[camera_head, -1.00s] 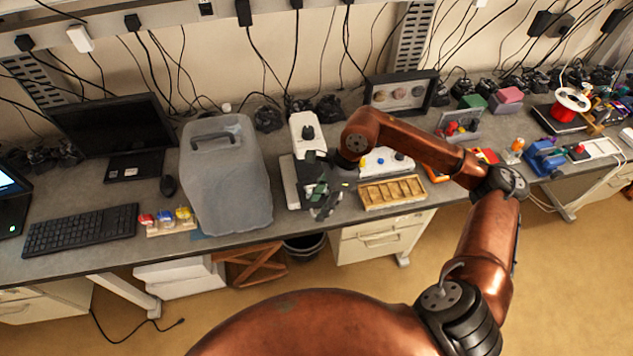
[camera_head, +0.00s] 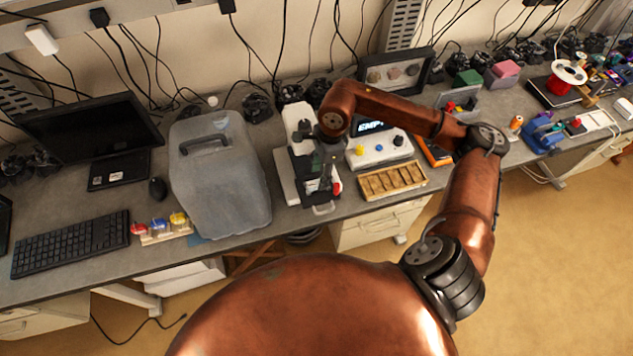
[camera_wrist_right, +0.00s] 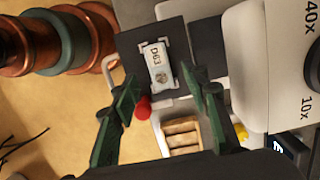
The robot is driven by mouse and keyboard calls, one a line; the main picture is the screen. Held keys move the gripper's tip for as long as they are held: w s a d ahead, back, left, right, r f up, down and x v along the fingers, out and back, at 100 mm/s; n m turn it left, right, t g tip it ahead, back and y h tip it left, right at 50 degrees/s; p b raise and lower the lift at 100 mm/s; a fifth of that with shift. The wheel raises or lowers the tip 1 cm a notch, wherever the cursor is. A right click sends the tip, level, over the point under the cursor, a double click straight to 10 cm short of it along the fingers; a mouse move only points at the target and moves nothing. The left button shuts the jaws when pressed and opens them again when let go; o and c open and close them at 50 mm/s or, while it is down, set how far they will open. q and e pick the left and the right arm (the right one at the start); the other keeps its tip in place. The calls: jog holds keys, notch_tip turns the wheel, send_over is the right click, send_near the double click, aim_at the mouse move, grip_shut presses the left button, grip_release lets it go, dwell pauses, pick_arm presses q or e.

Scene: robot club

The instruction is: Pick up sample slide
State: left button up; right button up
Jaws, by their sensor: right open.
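The sample slide (camera_wrist_right: 158,64), a small pale plate marked D63 with a grey spot, lies on the dark stage (camera_wrist_right: 138,42) of the white microscope in the right wrist view. My right gripper (camera_wrist_right: 164,84) is open, its two green fingers apart on either side of the slide's near end, with nothing between them; contact cannot be told. In the head view, my right gripper (camera_head: 323,186) is over the front of the microscope (camera_head: 296,122), and the slide cannot be made out there. My left gripper is not in view.
A wooden compartment tray (camera_head: 393,181) sits right of the microscope, before a white box with coloured knobs and a lit display (camera_head: 372,127). A large grey container (camera_head: 218,175) stands close on the left. A red knob (camera_wrist_right: 143,107) is near the left finger.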

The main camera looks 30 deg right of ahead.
aim_at(317, 183)
jog(key=f, duration=0.3)
jog(key=shift+a+p, duration=0.25)
jog(key=shift+p, duration=0.05)
jog(key=shift+f, duration=0.15)
jog(key=c, duration=0.6)
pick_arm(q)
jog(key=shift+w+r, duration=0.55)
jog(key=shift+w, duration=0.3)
pick_arm(e)
grip_shut()
